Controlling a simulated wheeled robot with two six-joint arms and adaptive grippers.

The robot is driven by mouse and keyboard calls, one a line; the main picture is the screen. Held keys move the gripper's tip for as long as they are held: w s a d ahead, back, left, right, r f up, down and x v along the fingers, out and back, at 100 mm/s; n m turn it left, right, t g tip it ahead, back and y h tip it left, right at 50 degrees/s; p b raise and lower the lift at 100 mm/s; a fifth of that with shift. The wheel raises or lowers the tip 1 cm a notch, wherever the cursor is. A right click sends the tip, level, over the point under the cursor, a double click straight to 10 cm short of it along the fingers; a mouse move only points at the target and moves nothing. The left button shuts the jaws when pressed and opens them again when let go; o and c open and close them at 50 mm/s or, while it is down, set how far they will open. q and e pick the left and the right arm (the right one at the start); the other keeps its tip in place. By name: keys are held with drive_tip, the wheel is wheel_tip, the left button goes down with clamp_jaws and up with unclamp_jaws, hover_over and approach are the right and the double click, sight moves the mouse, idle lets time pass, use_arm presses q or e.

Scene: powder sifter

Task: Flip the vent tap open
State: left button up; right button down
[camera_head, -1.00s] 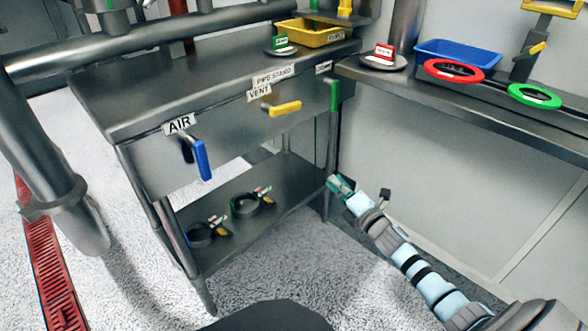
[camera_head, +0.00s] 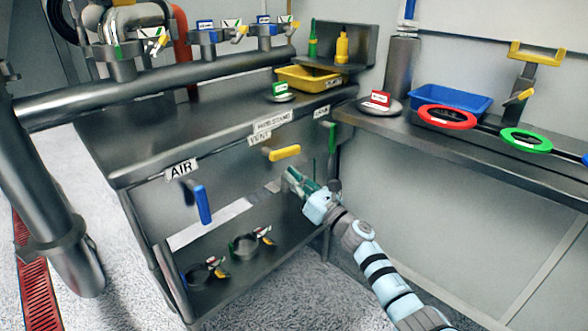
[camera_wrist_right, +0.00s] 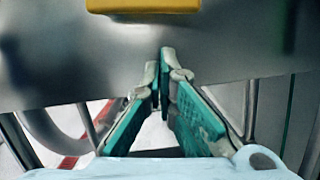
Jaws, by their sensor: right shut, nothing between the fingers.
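The vent tap has a yellow handle (camera_head: 285,153) lying level on the front panel of the steel stand, below the VENT label (camera_head: 259,139). In the right wrist view the yellow handle (camera_wrist_right: 143,5) shows at the top edge, cut off by the frame. My right gripper (camera_head: 287,177) is shut and empty, with green fingers. It is just below the yellow handle and apart from it. In the right wrist view its fingertips (camera_wrist_right: 161,55) point at the grey panel under the handle. My left gripper is not in view.
A blue AIR handle (camera_head: 203,204) hangs down at the left of the panel, and a green handle (camera_head: 332,138) hangs at its right. Black clamps lie on the lower shelf (camera_head: 230,282). A side bench (camera_head: 480,155) stands on the right.

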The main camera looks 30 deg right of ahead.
sight(280, 150)
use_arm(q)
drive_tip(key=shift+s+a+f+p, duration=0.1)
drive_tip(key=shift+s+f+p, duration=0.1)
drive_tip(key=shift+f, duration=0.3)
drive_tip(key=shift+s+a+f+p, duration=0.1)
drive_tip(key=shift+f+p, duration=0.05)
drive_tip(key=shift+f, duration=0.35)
use_arm(e)
wheel_tip(280, 150, up, 2)
drive_tip(key=shift+d+r, duration=0.15)
drive_tip(key=shift+r, duration=0.05)
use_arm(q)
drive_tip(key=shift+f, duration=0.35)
use_arm(e)
drive_tip(key=shift+w+d+r, duration=0.15)
drive_tip(key=shift+d+r, duration=0.3)
drive_tip(key=shift+r, duration=0.35)
